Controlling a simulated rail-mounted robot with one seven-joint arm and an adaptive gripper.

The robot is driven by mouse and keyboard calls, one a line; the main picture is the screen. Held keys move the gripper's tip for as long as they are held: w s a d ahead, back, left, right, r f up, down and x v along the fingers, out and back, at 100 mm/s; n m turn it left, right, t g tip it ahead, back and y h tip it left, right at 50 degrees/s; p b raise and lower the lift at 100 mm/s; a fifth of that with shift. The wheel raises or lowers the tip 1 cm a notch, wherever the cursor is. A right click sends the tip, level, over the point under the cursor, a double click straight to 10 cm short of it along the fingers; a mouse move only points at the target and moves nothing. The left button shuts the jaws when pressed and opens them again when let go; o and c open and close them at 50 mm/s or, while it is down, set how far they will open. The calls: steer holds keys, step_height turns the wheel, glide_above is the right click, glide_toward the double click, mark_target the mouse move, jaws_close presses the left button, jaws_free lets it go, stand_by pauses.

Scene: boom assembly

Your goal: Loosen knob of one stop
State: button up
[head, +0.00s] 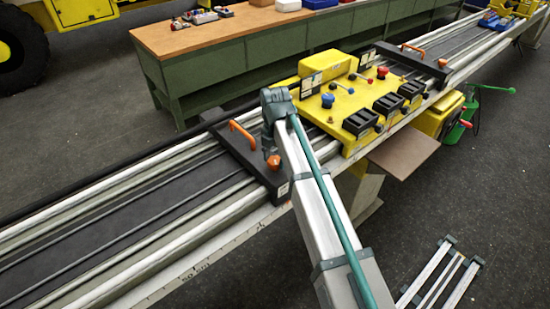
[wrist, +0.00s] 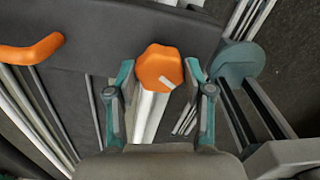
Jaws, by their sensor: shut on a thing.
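The near stop (head: 236,153) is a black plate lying across the rails, with an orange handle (head: 243,132) and an orange knob (head: 273,162). In the wrist view, the hexagonal knob (wrist: 158,67) with a white mark on its top sits between the two teal-edged fingers of my gripper (wrist: 160,72). My gripper is shut on this knob. The near stop's handle (wrist: 30,52) also shows at the left there. In the head view, my arm hides much of the gripper. A second stop (head: 408,62) with an orange handle and knob lies farther along the rails.
A yellow control console (head: 345,105) with black blocks and colored knobs stands between the two stops, close right of my arm. A green workbench (head: 205,75) runs behind the rails. The rails left of the near stop are clear.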

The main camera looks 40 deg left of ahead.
mark_target(275, 160)
steer(key=n, duration=0.4)
stand_by(0.5)
steer(key=o, duration=1.2)
steer(key=shift+r, duration=0.1)
step_height(275, 160, up, 12)
steer(key=shift+f, duration=0.1)
